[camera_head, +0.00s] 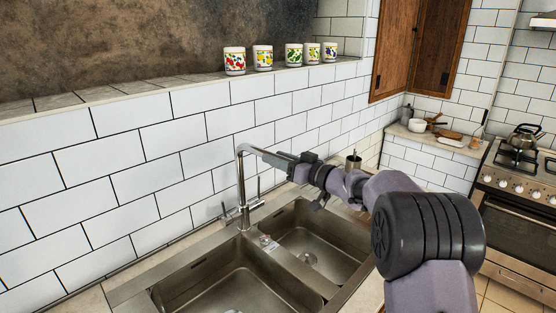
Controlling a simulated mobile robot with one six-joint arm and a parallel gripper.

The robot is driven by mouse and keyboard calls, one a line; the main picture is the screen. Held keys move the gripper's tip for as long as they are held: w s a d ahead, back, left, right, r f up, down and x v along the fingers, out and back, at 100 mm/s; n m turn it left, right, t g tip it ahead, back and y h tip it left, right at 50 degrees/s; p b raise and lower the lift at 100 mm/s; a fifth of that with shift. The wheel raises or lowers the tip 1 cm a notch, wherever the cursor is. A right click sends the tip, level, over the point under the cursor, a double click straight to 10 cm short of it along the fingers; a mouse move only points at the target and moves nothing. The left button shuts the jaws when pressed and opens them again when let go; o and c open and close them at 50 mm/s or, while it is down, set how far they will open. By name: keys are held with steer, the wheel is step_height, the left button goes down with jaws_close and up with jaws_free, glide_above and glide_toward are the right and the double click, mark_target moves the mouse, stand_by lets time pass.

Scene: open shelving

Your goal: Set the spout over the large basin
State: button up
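The faucet (242,192) rises behind the double steel sink, close to the tiled wall. Its spout (254,151) points right, along the wall on the side of the right basin (340,250). The left basin (190,285) is nearer, looks larger and is cut off by the lower picture edge. The spout does not point over it. My gripper (283,160) reaches in from the right at the outer part of the spout. Its fingers overlap the spout's end and hide it. I cannot tell whether they are closed on it.
Faucet handles (257,192) stand beside the faucet base. A small object (268,243) lies at the basin divider. Several patterned cups (263,57) line the ledge above. A metal container (353,162) stands behind my arm. A stove (520,185) with a kettle is at the right.

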jaws_close()
stand_by(1.2)
